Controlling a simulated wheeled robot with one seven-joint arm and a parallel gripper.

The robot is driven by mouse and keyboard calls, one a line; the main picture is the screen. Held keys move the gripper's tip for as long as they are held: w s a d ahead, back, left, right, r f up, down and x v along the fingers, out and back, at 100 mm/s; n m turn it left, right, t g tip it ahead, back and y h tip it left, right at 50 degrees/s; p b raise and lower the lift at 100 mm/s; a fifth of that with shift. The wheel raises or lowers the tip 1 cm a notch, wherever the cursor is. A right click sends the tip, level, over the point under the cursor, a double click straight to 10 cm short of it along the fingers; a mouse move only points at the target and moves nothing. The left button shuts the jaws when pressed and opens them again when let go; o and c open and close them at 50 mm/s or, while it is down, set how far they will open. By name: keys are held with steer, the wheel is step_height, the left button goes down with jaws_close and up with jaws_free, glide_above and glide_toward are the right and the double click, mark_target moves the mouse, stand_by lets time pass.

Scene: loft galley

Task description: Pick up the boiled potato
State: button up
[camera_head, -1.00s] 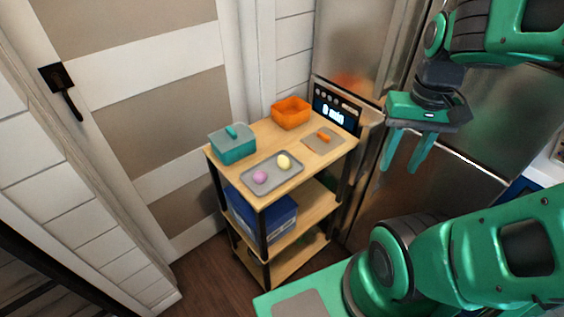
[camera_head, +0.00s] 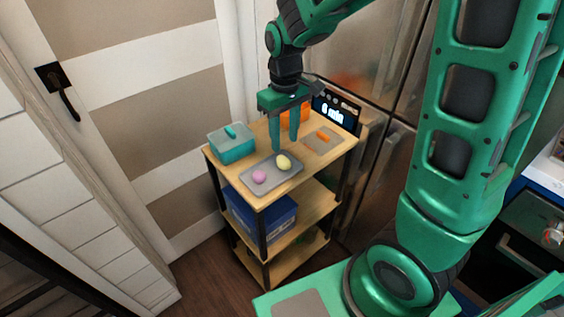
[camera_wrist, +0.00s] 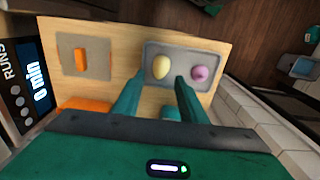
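The boiled potato, a pale yellow oval (camera_head: 283,162), lies on a grey tray (camera_head: 262,187) on the top shelf of the wooden cart. A pink-purple round item (camera_head: 259,177) lies beside it on the same tray. My gripper (camera_head: 284,150) points down over the cart top, its two fingers apart with nothing between them. In the wrist view the potato (camera_wrist: 161,67) shows just beyond the fingertips, slightly left of the midpoint between them (camera_wrist: 158,80). The fingers appear apart from the potato.
A teal lidded box (camera_head: 232,146) stands at the left of the cart top. An orange bin (camera_head: 296,112) stands behind my gripper, partly hidden. A grey mat with an orange piece (camera_head: 323,135) lies at the right, near a display panel (camera_head: 336,109).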

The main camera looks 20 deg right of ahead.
mark_target(283, 158)
steer(key=shift+a+f, duration=0.15)
steer(key=shift+f, duration=3.65)
steer(key=c, duration=0.8)
